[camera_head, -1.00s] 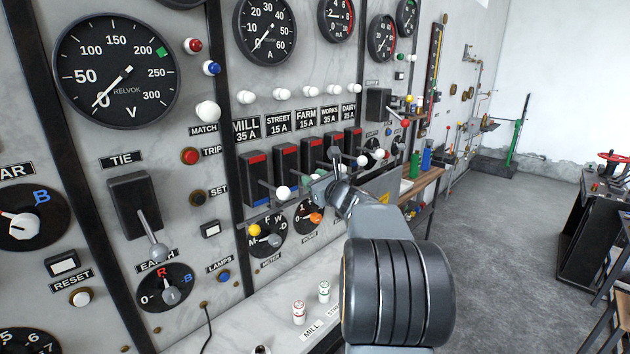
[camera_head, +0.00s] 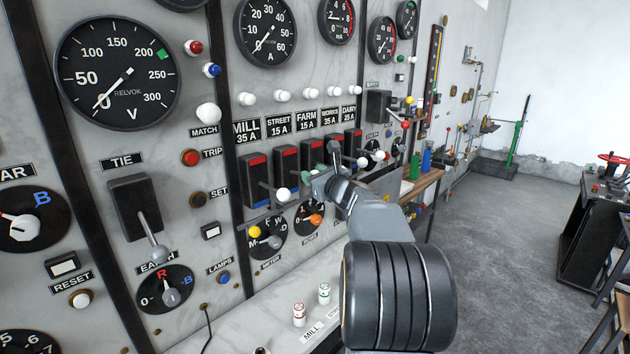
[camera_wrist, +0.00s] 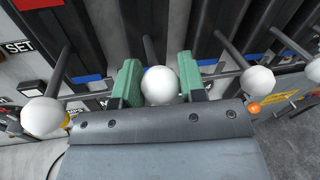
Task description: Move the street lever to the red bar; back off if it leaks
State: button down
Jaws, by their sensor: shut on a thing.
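The street lever ends in a white ball (camera_wrist: 159,85), which sits between the green fingers of my gripper in the wrist view. My gripper (camera_head: 312,180) is shut on this ball, in front of the street switch (camera_head: 286,165). In the head view my gripper hides the ball. A red bar (camera_head: 285,153) is at the top of the street switch, above the lever. The mill lever's white ball (camera_head: 283,194) is just left of my gripper; it also shows in the wrist view (camera_wrist: 41,116). The mA meter's (camera_head: 336,18) needle is at its low, left side.
White lever balls (camera_wrist: 257,79) of the neighbouring switches are close on the right. Yellow (camera_head: 254,231) and orange (camera_head: 316,221) knobs are below. The voltmeter (camera_head: 117,72) needle is near 0.

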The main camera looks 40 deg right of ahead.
jog(key=r, duration=0.3)
jog(key=shift+w+a+r, duration=0.1)
jog(key=shift+w+r, duration=0.1)
jog(key=shift+w, duration=0.2)
jog(key=shift+w+a+r+p, duration=0.1)
jog(key=shift+w+r+p, duration=0.35)
jog(key=shift+r, duration=0.3)
jog(key=shift+w+r, duration=0.1)
jog(key=c, duration=0.7)
grip_release()
jog(key=shift+f, duration=0.2)
jog(key=shift+s, duration=0.25)
jog(key=s+b, duration=0.4)
jog(key=s, duration=0.9)
jog(key=shift+s+a, duration=0.1)
jog(key=shift+s, duration=0.05)
